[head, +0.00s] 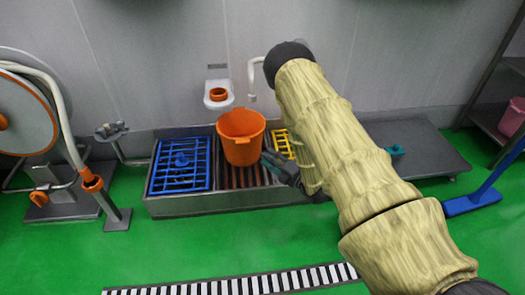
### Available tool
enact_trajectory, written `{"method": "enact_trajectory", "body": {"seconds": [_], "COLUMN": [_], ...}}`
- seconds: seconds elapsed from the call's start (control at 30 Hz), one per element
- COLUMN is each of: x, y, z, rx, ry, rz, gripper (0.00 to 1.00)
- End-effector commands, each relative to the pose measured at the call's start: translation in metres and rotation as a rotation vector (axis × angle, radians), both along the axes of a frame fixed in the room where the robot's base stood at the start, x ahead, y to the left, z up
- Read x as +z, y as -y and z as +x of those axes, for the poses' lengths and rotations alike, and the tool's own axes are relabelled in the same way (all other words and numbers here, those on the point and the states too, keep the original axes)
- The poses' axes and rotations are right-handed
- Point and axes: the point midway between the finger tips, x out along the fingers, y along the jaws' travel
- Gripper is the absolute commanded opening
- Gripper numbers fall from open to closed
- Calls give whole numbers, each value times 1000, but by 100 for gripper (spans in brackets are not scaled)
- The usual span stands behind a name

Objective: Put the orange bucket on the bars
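The orange bucket (240,150) is upright at the middle section of the long metal trough, over the dark reddish bars (247,180). Its base meets the bars in the picture, but I cannot tell whether it rests on them or is slightly above. My gripper (268,161) is at the bucket's lower right side, its fingertips close to the wall. I cannot tell whether it touches the bucket or whether its fingers are open or shut. My arm hides part of the trough's right side.
A blue grate (180,166) fills the trough's left section, and a yellow grate (282,142) shows right of the bucket. A hose reel (22,115) stands at left. A blue-handled floor tool (474,198) and dark shelving are at right.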

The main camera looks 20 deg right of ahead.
Motion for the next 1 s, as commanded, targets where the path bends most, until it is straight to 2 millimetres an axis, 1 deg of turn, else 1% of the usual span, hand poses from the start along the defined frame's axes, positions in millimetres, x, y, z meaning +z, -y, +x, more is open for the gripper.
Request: {"method": "enact_trajectory", "body": {"seconds": [0.13,0.23,0.27,0.37,0.4,0.47,0.5,0.57,0.6,0.67,0.7,0.77,0.8,0.87,0.9,1.0], "x": [-2,-15,-22,-53,-68,-90,-104,-123,-134,-148,-155,-163,-165,-166,-165,-159], "y": [2,-1,-3,-13,-18,-25,-30,-39,-45,-54,-61,-72,-78,-88,-93,-104], "z": [-8,-17,-21,-44,-58,-83,-102,-134,-157,-194,-221,-262,-290,-330,-354,-402], "rx": [-4,-32,-48,-134,-181,-264,-324,-424,-494,-609,-691,-823,-914,-1050,-1136,-1317], "ry": [-11,-87,-127,-319,-411,-555,-648,-783,-871,-996,-1076,-1188,-1253,-1339,-1385,-1462], "rz": [6,51,76,196,258,356,420,516,579,670,730,811,862,927,960,1021], "gripper": [32,32,32,32,32,32,32,32,32,32,32,32,32,32,32,32]}}
